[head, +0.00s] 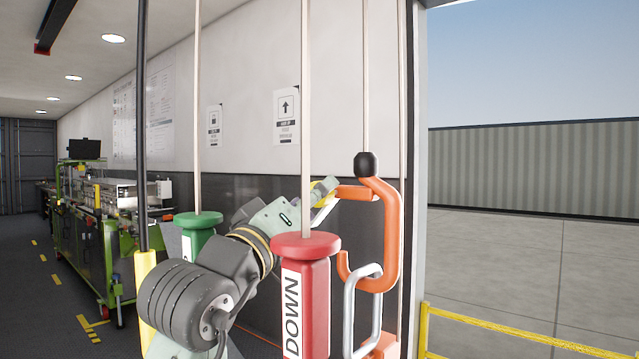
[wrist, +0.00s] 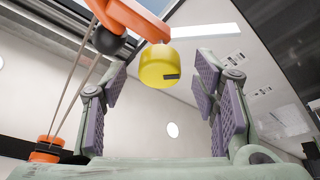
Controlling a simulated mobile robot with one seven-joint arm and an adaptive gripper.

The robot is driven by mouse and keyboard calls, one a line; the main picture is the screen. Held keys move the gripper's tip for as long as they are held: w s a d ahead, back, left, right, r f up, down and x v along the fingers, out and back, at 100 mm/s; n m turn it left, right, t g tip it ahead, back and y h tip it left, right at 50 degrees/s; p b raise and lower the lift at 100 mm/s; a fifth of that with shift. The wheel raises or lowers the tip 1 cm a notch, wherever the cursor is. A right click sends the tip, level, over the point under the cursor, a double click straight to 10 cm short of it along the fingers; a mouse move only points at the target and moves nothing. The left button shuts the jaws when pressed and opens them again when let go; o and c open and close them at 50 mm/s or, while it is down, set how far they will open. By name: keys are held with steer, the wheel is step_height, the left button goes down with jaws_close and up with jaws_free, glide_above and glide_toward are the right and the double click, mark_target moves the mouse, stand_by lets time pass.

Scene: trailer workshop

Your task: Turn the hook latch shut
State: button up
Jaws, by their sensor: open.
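The large orange hook (head: 393,235) hangs at the right in the head view, its curved tip at lower left and a gap above it. An orange arm, apparently the hook latch (head: 355,192), sticks out left from the hook's top. A yellow cylinder with a dark slot is at the arm's end and shows large in the wrist view (wrist: 155,66). My gripper (head: 326,194) is at this yellow end, partly hidden. In the wrist view my padded fingers are apart, one on each side of the yellow cylinder; contact is not clear.
A silver link (head: 362,305) hangs in the hook's lower bend. A red DOWN block (head: 305,245) and a green block (head: 198,230) hang on cords close to my arm. A black ball (head: 365,164) tops the hook. A yellow rail (head: 500,330) is at right.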

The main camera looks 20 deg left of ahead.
steer(key=shift+p+x, duration=0.3)
steer(key=shift+x, duration=1.05)
steer(key=shift+c, duration=0.3)
jaws_close()
